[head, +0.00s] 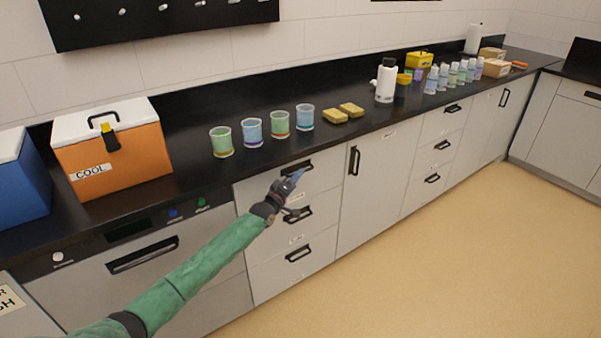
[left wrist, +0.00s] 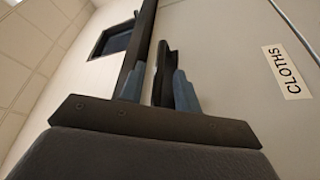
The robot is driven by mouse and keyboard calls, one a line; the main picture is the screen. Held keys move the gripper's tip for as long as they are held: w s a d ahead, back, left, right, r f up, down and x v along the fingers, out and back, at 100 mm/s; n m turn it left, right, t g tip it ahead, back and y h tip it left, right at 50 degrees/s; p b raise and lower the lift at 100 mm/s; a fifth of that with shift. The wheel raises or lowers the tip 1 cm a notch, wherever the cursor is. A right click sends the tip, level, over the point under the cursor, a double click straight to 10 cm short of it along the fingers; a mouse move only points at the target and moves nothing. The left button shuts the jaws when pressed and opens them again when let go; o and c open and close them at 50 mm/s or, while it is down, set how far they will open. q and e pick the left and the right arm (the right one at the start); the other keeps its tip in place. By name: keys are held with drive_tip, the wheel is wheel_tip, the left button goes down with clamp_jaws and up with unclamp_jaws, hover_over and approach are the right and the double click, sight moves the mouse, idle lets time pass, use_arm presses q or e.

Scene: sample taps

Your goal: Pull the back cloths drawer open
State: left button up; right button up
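The drawer front my left gripper is at carries a CLOTHS label (left wrist: 287,72) in the left wrist view. In the head view this is the top drawer (head: 325,178) of the near stack, and it looks flush with the cabinet. Its dark bar handle (head: 297,167) is partly covered by my gripper. My left gripper (head: 296,188) is at this drawer front. In the left wrist view its blue-grey fingers (left wrist: 160,90) stand apart, with the dark handle (left wrist: 166,62) showing between them and a light gap beside it. Contact cannot be told. My right gripper is out of view.
Two more handled drawers (head: 298,253) lie below. A second drawer stack (head: 442,145) stands further right, past a cupboard door (head: 375,185). Cups (head: 280,124), sponges (head: 335,117) and an orange cooler (head: 115,155) stand on the black counter (head: 190,145). The floor (head: 450,260) ahead is clear.

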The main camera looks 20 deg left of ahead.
use_arm(q)
drive_tip(key=shift+x, duration=1.4)
clamp_jaws()
